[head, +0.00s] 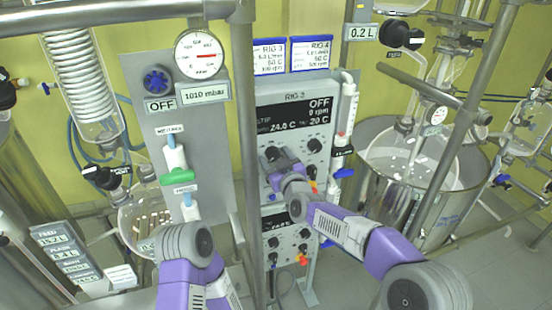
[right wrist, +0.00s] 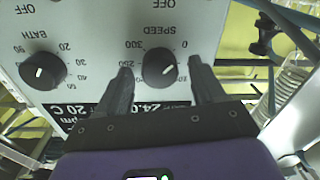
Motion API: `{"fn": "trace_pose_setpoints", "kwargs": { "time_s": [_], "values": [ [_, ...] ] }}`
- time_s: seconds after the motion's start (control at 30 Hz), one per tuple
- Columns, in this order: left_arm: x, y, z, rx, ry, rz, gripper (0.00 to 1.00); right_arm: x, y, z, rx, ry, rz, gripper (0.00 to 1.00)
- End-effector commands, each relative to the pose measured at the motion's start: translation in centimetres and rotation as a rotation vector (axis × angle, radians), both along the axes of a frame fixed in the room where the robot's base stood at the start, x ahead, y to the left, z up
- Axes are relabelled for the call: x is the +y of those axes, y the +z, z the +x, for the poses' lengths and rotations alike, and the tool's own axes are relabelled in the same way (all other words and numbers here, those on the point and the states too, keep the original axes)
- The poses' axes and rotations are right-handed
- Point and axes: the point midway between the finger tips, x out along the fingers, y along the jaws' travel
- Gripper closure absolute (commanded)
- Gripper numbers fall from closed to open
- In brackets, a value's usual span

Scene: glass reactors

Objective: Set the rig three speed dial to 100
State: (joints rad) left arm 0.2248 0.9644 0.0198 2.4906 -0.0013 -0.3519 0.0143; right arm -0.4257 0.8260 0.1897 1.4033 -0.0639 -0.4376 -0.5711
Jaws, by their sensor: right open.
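The rig three panel (head: 294,102) is in the middle of the head view; its display reads OFF and 0 rpm. In the right wrist view, which is upside down, the round black speed dial (right wrist: 158,67) has a scale reading 0 and 300 at its upper edge. Its white mark points to the lower right; the number there is hidden. My right gripper (right wrist: 160,69) is open, with one finger on each side of the dial and small gaps between. In the head view my right gripper (head: 277,157) covers the dial. My left gripper is not visible.
The bath dial (right wrist: 43,71) sits beside the speed dial. A second panel (head: 287,240) with dials is below rig three. A vertical metal post (head: 244,150) stands just left of the panels. A steel vessel (head: 400,205) stands to the right.

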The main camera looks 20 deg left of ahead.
Motion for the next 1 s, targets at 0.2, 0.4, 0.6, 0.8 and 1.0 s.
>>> {"fn": "trace_pose_setpoints", "kwargs": {
  "time_s": [0.2,0.4,0.6,0.8,1.0],
  "values": [
    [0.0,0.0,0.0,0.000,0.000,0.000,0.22,0.0,0.0,0.0,0.000,0.000,0.000,0.49],
    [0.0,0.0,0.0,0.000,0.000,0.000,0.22,0.0,0.0,0.0,0.001,0.000,0.001,0.79],
    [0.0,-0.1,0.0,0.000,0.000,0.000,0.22,0.0,0.0,0.0,0.004,0.000,0.005,0.88],
    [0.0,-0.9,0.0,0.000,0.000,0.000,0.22,0.0,-0.2,0.0,0.031,0.000,0.047,0.88],
    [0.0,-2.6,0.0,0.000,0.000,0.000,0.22,-0.1,-0.4,0.0,0.099,0.000,0.149,0.88]
  ]
}}
